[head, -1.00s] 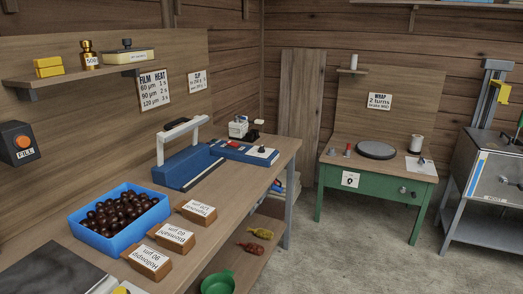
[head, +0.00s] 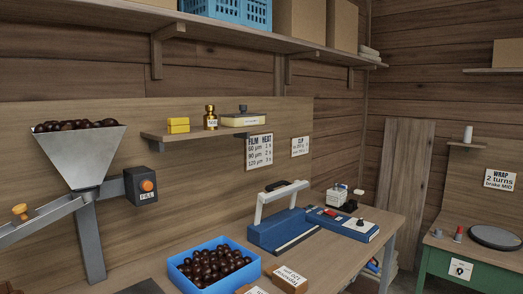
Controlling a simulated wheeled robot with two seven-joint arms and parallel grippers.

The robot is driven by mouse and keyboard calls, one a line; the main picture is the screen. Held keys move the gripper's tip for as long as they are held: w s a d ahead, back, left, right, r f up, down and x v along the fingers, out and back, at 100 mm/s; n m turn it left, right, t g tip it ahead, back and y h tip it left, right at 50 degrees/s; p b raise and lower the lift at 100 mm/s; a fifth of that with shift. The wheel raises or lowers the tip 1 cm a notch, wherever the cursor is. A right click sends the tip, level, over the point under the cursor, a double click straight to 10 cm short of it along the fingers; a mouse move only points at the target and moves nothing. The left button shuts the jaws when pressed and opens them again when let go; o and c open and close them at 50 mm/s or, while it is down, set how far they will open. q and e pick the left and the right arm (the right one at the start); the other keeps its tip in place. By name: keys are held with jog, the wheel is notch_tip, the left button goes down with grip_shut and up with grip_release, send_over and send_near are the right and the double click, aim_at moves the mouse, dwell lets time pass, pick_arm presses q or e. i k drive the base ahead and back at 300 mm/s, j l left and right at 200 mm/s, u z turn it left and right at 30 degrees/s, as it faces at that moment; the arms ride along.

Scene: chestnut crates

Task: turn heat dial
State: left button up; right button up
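A blue heat sealer (head: 268,234) with a raised white lever (head: 262,207) stands on the wooden bench in the head view. At its right is a flat blue control box (head: 333,222) with a red part and a small dark dial on a white plate (head: 361,223). This looks like the heat dial; its setting is too small to read. A wall sign (head: 259,151) headed FILM HEAT lists 60 µm 1 s, 90 µm 2 s and 120 µm 3 s. Neither of my grippers is in view.
A blue crate (head: 255,266) of chestnuts and labelled wooden blocks (head: 291,279) stand in front of the sealer. A metal hopper (head: 82,152) and an orange FILL button (head: 147,185) are at left. A small shelf (head: 165,137) overhangs the bench. A green table (head: 446,266) stands at right.

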aim_at(360, 223)
jog(key=i+l+z, duration=0.35)
jog(key=i+l, duration=0.5)
jog(key=l, duration=0.2)
jog(key=i+l+z, duration=0.4)
jog(key=i+l, duration=0.5)
jog(key=i, duration=0.05)
